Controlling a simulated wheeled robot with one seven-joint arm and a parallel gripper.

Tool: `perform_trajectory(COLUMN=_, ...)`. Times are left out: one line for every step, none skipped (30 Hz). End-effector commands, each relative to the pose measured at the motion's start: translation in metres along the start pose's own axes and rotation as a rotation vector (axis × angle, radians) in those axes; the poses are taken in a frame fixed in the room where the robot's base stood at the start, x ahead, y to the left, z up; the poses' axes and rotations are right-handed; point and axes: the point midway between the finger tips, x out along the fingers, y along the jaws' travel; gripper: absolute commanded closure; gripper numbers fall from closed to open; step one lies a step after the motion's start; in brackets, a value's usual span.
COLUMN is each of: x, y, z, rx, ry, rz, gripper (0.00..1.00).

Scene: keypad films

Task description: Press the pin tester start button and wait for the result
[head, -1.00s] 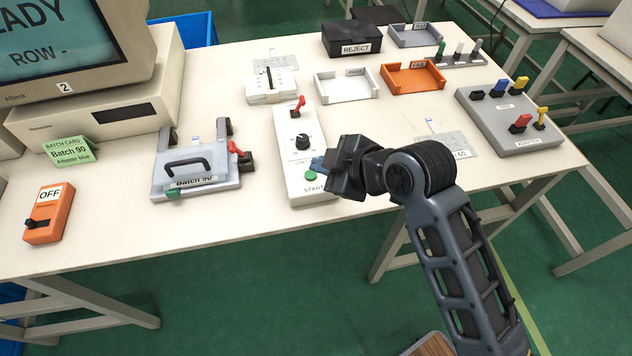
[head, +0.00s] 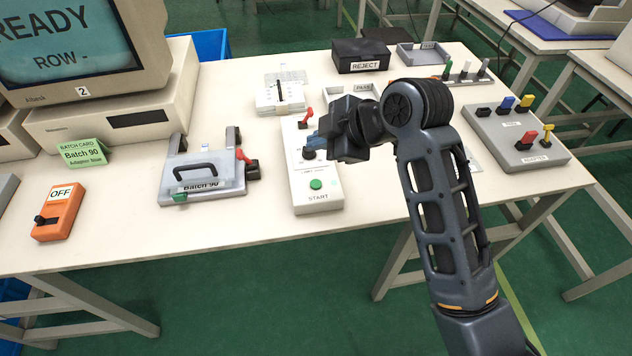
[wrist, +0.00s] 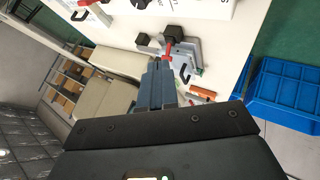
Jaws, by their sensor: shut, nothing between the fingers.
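The white tester box (head: 306,199) stands on the table with a green START button (head: 316,184) near its front end, uncovered in the head view. A black knob (head: 308,153) and a red lever (head: 306,117) sit farther back on it. My gripper (head: 317,142) is shut and empty, with its blue fingers beside and partly over the knob in the picture. Whether they touch it I cannot tell. In the wrist view the shut fingers (wrist: 162,82) show in the middle. The monitor (head: 70,45) reads READY and ROW -.
A fixture (head: 205,185) labelled Batch 90 with a black handle and red lever is left of the tester. An orange OFF switch box (head: 59,212) is farther left. Trays and a black REJECT box (head: 361,56) stand behind; an adapter block (head: 515,135) is right.

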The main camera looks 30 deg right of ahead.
Motion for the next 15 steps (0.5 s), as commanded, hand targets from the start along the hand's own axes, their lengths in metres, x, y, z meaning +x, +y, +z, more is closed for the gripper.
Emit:
perform_trajectory(x=0.002, y=-0.002, z=0.002, rx=0.0, ry=0.0, rz=0.0, gripper=1.0)
perform_trajectory(x=0.003, y=-0.002, z=0.002, rx=0.0, ry=0.0, rz=0.0, gripper=1.0)
perform_trajectory(x=0.005, y=-0.004, z=0.004, rx=0.0, ry=0.0, rz=0.0, gripper=1.0)
perform_trajectory(x=0.006, y=-0.005, z=0.005, rx=0.0, ry=0.0, rz=0.0, gripper=1.0)
perform_trajectory(x=0.008, y=-0.006, z=0.006, rx=0.0, ry=0.0, rz=0.0, gripper=1.0)
perform_trajectory(x=0.011, y=-0.008, z=0.008, rx=0.0, ry=0.0, rz=0.0, gripper=1.0)
perform_trajectory(x=0.013, y=-0.01, z=0.009, rx=0.001, ry=0.0, rz=0.0, gripper=1.0)
perform_trajectory(x=0.015, y=-0.011, z=0.011, rx=0.001, ry=0.0, rz=0.0, gripper=1.0)
perform_trajectory(x=0.018, y=-0.014, z=0.013, rx=0.001, ry=0.0, rz=0.0, gripper=1.0)
perform_trajectory(x=0.021, y=-0.015, z=0.015, rx=0.001, ry=0.0, rz=0.0, gripper=1.0)
perform_trajectory(x=0.023, y=-0.018, z=0.017, rx=0.001, ry=0.0, rz=0.0, gripper=1.0)
perform_trajectory(x=0.027, y=-0.02, z=0.02, rx=0.001, ry=0.0, rz=0.0, gripper=1.0)
perform_trajectory(x=0.03, y=-0.022, z=0.022, rx=0.001, ry=0.0, rz=0.0, gripper=1.0)
perform_trajectory(x=0.033, y=-0.024, z=0.024, rx=0.001, ry=0.0, rz=0.0, gripper=1.0)
perform_trajectory(x=0.036, y=-0.027, z=0.026, rx=0.001, ry=0.0, rz=0.0, gripper=1.0)
